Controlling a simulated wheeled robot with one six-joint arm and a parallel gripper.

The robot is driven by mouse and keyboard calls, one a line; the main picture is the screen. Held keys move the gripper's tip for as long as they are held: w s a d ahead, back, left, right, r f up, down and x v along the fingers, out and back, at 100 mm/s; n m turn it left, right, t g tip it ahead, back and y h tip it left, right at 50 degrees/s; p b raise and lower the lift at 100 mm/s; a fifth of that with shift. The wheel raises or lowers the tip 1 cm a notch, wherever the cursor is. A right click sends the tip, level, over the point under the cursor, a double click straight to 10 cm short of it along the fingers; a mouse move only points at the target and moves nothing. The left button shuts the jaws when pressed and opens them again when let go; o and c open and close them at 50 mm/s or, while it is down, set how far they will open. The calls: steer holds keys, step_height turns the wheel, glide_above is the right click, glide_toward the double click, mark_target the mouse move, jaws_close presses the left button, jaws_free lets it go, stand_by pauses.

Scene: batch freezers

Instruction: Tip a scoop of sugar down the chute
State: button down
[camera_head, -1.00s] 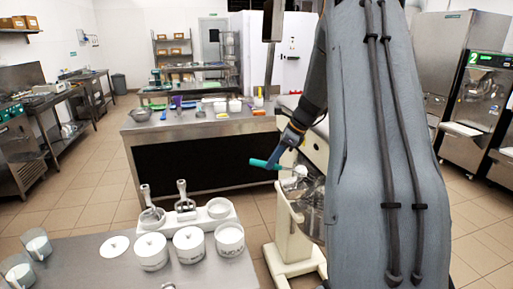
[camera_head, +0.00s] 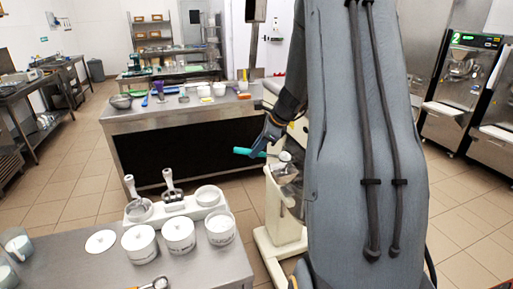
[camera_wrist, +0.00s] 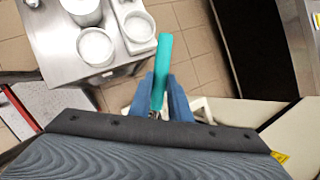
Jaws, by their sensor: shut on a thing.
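My gripper (camera_head: 268,136) is shut on the teal handle of a scoop (camera_head: 244,151). The scoop's head shows as a pale, whitish shape (camera_head: 285,156) just above the metal opening (camera_head: 286,174) of a cream machine (camera_head: 283,214); I take this opening for the chute. My arm hides part of the machine, and I cannot tell how much sugar is in the scoop. In the wrist view, the teal handle (camera_wrist: 163,62) stands between my blue fingers (camera_wrist: 158,97). An open white tub (camera_head: 219,228) with white contents stands on the near table.
A long steel counter (camera_head: 180,118) with utensils stands behind. Steel freezers (camera_head: 462,80) are at the right. Tiled floor is open at the left.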

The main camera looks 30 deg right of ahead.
steer(key=shift+s+a+f+n+t+h+b, duration=0.2)
steer(key=shift+t+h+b, duration=0.35)
steer(key=shift+b, duration=2.9)
steer(key=shift+s+a+f+n+t+h+b, duration=0.15)
steer(key=shift+n+t+h+b, duration=0.3)
steer(key=shift+b, duration=3)
steer(key=t+h+b, duration=0.1)
steer(key=b, duration=0.6)
steer(key=n+t+b, duration=0.1)
steer(key=t+b, duration=0.1)
steer(key=b, duration=0.6)
steer(key=s+a+f+t+h+b, duration=0.1)
steer(key=b, duration=0.6)
steer(key=shift+f+t+h, duration=0.1)
steer(key=shift+t+h, duration=0.2)
steer(key=shift+n+t+p, duration=0.35)
steer(key=shift+t, duration=0.05)
steer(key=t, duration=0.1)
steer(key=f+n+t+h+b, duration=0.1)
steer(key=shift+s+a+f+t+h, duration=0.15)
steer(key=shift+t+h, duration=0.15)
steer(key=shift+t, duration=0.1)
